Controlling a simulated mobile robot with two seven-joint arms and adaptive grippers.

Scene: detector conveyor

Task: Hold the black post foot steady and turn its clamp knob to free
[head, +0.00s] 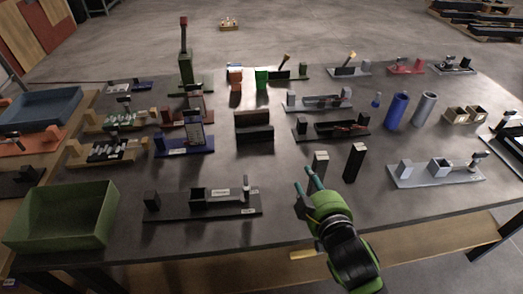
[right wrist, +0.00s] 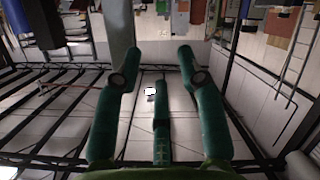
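My right gripper (head: 306,185) is over the front middle of the dark table, its green-teal fingers apart and empty. In the right wrist view its fingers (right wrist: 158,68) are spread with nothing between them. Two upright dark posts stand close beyond it: one with a pale top (head: 320,165) and a black one (head: 354,163). A long black base (head: 225,208) at front left carries blocks, a short upright post (head: 246,187) and pale labels. I cannot tell which black piece is the post foot, and no clamp knob can be made out clearly. My left gripper is out of view.
A green tray (head: 104,225) sits at the front left corner. A grey fixture (head: 436,178) lies at right, with blue (head: 396,110) and grey (head: 424,108) cylinders behind it. Several fixtures fill the back. Bare table lies between the front black base and the gripper.

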